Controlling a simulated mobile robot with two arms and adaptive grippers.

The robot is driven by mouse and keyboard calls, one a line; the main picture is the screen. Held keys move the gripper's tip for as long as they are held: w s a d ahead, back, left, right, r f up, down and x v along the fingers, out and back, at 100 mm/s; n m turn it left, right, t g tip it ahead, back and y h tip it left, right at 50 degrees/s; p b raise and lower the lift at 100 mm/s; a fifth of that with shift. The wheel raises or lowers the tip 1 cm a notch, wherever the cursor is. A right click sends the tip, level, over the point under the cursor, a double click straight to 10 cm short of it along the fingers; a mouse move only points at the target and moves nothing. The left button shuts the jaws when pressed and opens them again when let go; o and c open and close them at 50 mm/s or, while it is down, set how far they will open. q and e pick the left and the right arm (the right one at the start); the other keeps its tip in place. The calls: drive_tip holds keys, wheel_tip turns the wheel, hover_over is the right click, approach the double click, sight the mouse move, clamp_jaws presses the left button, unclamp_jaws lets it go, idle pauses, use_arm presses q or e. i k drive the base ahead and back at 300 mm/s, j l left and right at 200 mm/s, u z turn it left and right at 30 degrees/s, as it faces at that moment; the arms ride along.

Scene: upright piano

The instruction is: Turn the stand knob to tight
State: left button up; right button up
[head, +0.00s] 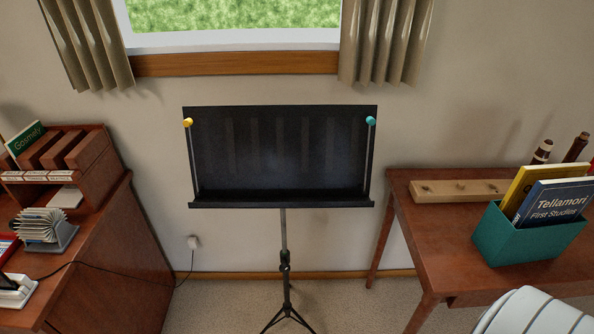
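A black music stand (280,150) stands upright against the wall in the middle of the head view. Its desk has a lower ledge and a thin rod at each side, one tipped with a yellow ball (188,122) and the other with a teal ball (370,120). On the pole below the desk is a dark collar with what looks like the stand knob (285,257). It is too small to tell how far it is turned.
A wooden desk (108,265) with a card file (45,232) stands left of the stand. A wooden table (450,235) with a teal book box (520,245) stands right. A cable runs to a wall socket (193,242). Carpet lies open around the tripod legs.

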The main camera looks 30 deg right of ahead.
sight(284, 269)
drive_tip(key=z, duration=0.9)
